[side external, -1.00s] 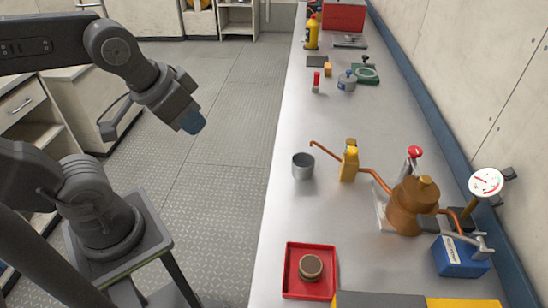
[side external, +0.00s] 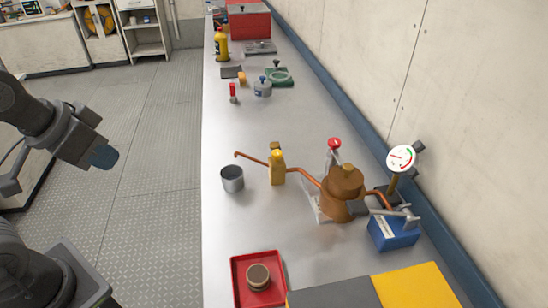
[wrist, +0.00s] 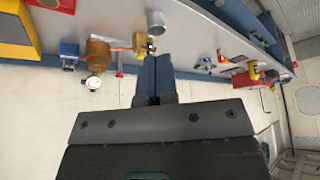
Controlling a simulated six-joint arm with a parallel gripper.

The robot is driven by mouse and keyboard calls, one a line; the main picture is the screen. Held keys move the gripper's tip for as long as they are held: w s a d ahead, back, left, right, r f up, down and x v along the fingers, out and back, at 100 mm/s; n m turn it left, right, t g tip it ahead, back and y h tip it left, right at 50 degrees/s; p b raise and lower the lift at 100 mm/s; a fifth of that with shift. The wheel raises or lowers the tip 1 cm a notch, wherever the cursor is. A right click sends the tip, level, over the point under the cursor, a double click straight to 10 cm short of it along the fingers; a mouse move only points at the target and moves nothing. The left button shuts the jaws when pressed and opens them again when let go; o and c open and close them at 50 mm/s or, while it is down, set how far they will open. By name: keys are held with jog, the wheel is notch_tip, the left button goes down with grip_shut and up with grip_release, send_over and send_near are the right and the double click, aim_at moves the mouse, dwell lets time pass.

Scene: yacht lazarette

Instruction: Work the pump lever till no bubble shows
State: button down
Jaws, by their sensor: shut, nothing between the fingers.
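My gripper (side external: 103,157) is shut and empty, left of the bench and well apart from everything on it. Its blue fingers lie together in the wrist view (wrist: 155,65). A copper vessel (side external: 338,198) stands on the bench, with a copper pipe running left past a yellow fitting (side external: 277,168) towards a grey cup (side external: 232,179). A red-knobbed lever (side external: 334,144) stands behind the vessel. A blue box (side external: 392,233) with a grey metal handle (side external: 405,216) sits to its right. I cannot tell which one is the pump lever. No bubble can be made out; the cup's inside is too small to read.
A white dial gauge (side external: 401,158) stands near the wall. A red tray (side external: 236,288) holds a round brown-topped part (side external: 258,276). Grey and yellow panels lie at the front. A yellow bottle (side external: 221,44) and red box (side external: 250,20) stand far back. The mid-bench is mostly clear.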

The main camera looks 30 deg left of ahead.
jog(key=w+d+r+m+g+h, duration=0.1)
jog(key=w+d+r+m, duration=0.1)
jog(key=w+d+r, duration=0.45)
jog(key=w+d+r+m+g, duration=0.1)
jog(key=w+d+r+m, duration=0.2)
jog(key=w+d, duration=0.55)
jog(key=w+d+f+m+g, duration=0.1)
jog(key=w+d, duration=0.3)
jog(key=d, duration=0.5)
jog(key=w+d+f+m+g, duration=0.1)
jog(key=w+d+f+m, duration=0.2)
jog(key=d, duration=0.6)
jog(key=shift+w+d+f+h, duration=0.3)
jog(key=shift+w+f, duration=0.2)
jog(key=shift+f, duration=0.1)
